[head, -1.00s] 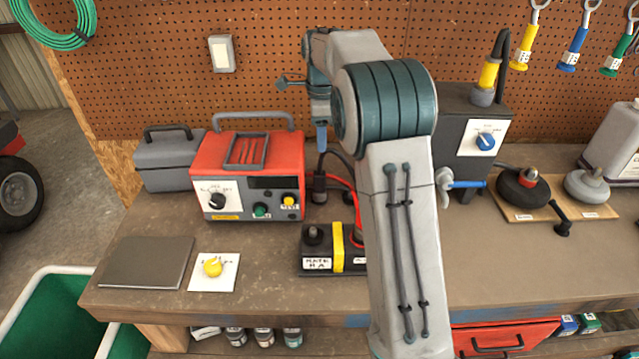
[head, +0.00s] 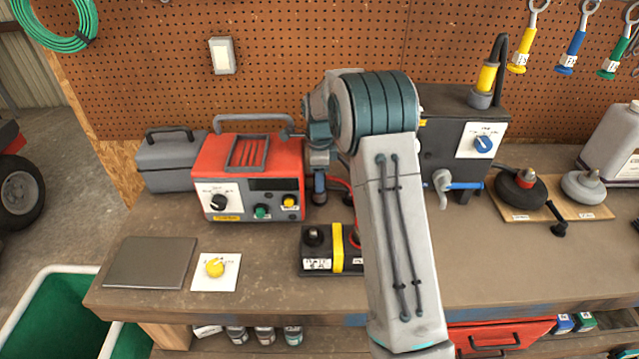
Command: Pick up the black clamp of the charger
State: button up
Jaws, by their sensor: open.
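The red charger (head: 247,185) stands on the bench at the left, with a dial, a green knob and a yellow knob on its front. My gripper (head: 319,184) is open and points down just right of the charger, low behind the battery. The black clamp (head: 319,200) is mostly hidden by my gripper; only a dark bit shows at the fingertips. I cannot tell whether it lies between the fingers. A red lead (head: 341,184) shows right of my gripper. The black battery (head: 318,251) with a yellow strap sits in front, partly behind my arm.
A grey toolbox (head: 168,160) stands left of the charger. A dark box (head: 452,130) with a blue knob stands to the right. A flat grey plate (head: 150,262) and a card with a yellow knob (head: 215,268) lie at the front left.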

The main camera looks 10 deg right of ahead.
jog(key=shift+f, duration=0.45)
grip_shut()
jog(key=shift+r, duration=0.1)
